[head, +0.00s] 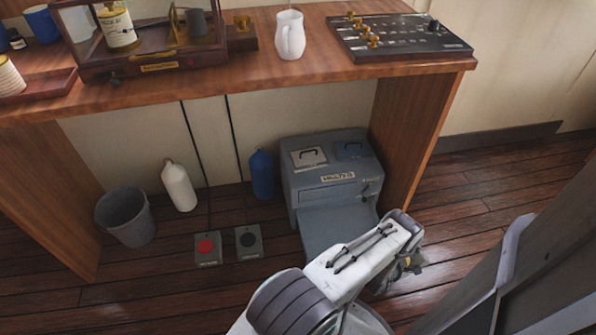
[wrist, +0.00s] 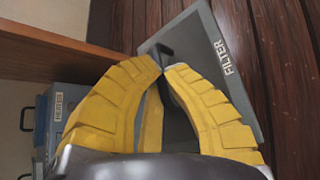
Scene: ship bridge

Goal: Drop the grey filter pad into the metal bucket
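The metal bucket (head: 126,218) stands upright on the floor under the left part of the desk. My gripper (wrist: 165,69) has yellow fingers with their tips close together at a small black piece (wrist: 166,52). Whether they grip it is unclear. A grey plate marked FILTER (wrist: 222,90) lies just beyond the fingers. A darker grey patch (wrist: 178,130) shows between the fingers; I cannot tell whether it is the filter pad or shadow. In the head view my arm hides the fingertips, beside the grey flap (head: 338,230) of the cabinet. No separate filter pad can be made out there.
The grey cabinet (head: 332,180) stands under the desk (head: 215,88). A blue bottle (head: 262,174), a white bottle (head: 179,187) and two pedal boxes, red (head: 207,247) and black (head: 248,242), are between it and the bucket. The desk's side panel (head: 412,130) is behind right.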

